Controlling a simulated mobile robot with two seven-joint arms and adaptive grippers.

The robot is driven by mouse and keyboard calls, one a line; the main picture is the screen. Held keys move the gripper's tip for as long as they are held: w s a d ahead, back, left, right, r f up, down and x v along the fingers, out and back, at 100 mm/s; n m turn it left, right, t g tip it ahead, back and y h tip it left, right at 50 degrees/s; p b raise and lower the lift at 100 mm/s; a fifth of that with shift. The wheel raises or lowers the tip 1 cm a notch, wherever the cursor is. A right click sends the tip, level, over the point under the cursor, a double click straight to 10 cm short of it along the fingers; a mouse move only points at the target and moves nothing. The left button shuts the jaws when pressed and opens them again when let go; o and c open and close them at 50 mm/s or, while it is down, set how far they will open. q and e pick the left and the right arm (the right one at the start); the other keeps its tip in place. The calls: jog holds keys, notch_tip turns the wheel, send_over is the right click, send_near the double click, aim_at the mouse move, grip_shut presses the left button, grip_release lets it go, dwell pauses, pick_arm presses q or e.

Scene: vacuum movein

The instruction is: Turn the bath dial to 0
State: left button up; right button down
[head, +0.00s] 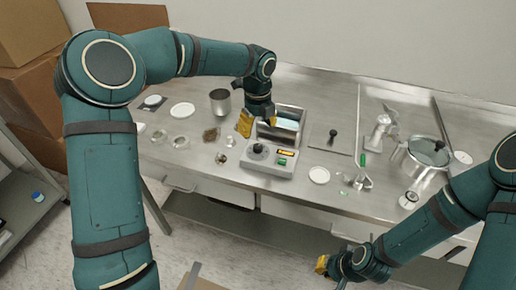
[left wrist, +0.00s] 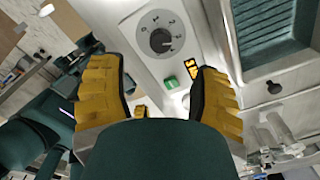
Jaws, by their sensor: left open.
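The bath (head: 291,112) is a grey box on the steel bench with an open tank at the back and a sloped front panel. Its dial (head: 258,148) is a dark round knob on that panel. In the left wrist view the dial (left wrist: 160,40) sits on a pale round scale with small numbers; I cannot tell which one it points to. My left gripper (head: 246,122) is just behind and left of the dial, apart from it. Its yellow fingers are spread and empty in the left wrist view (left wrist: 160,88). My right gripper (head: 322,265) is low in front of the bench; its jaws are unclear.
The panel also has a small lit display (head: 285,154) and a green switch (left wrist: 171,83). A metal beaker (head: 220,102) and several dishes are to the left.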

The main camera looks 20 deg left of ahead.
aim_at(258, 146)
pick_arm(q)
notch_tip(258, 146, down, 8)
jog(key=shift+f+b, duration=0.15)
jog(key=shift+b, duration=0.7)
grip_shut()
